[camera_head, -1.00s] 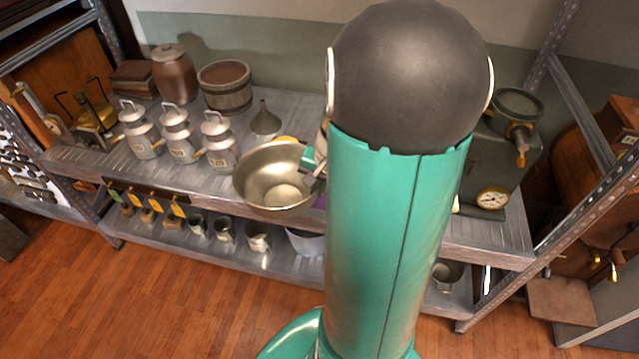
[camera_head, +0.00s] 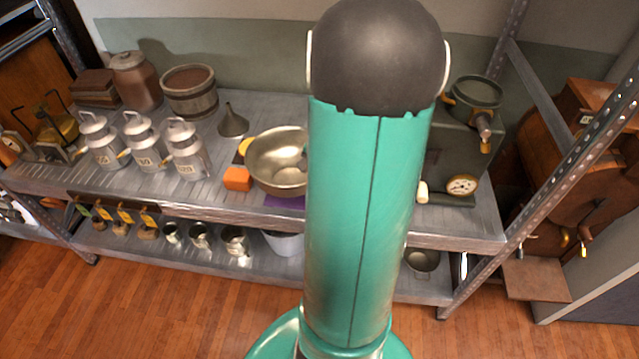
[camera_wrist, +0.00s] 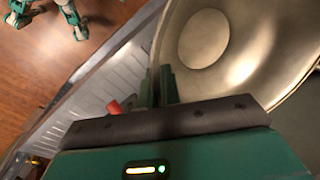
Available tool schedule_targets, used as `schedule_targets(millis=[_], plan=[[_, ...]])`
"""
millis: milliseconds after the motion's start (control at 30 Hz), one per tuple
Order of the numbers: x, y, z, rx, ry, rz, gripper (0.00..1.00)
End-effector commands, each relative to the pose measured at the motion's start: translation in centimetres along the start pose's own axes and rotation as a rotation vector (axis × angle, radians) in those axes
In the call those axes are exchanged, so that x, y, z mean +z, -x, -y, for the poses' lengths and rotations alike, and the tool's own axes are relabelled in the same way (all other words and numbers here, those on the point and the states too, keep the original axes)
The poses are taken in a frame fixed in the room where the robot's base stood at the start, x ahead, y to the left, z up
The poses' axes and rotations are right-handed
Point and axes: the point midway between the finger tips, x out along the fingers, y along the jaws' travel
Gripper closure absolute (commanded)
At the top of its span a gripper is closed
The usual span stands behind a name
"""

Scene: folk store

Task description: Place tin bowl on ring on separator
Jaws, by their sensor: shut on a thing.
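The tin bowl (camera_head: 277,172) is a wide, shiny metal bowl. In the head view it shows left of my arm, over the upper shelf, and my arm covers part of its right side. In the wrist view the bowl (camera_wrist: 240,45) fills the upper right, with its rim at my gripper (camera_wrist: 162,88), which is shut on it. In the head view my gripper is mostly hidden behind my arm. The separator (camera_head: 452,160) appears to be the dark grey box with a round dial at the shelf's right end. A round, dark ring-like top (camera_head: 476,93) sits on it.
An orange block (camera_head: 237,179) and a purple item (camera_head: 284,201) lie by the bowl. A funnel (camera_head: 232,122), several milk cans (camera_head: 187,152) and a wooden tub (camera_head: 192,92) stand to the left. A metal upright (camera_head: 535,170) rises right of the separator.

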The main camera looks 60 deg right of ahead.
Motion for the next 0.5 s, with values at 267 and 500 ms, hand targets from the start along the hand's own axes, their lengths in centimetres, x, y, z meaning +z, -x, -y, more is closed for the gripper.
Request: schedule_targets(millis=[267,500], plan=[[-2.9,-4.5,0.5,0.001,0.001,0.003,1.00],[-3.9,-5.9,0.8,0.001,0.003,0.002,1.00]])
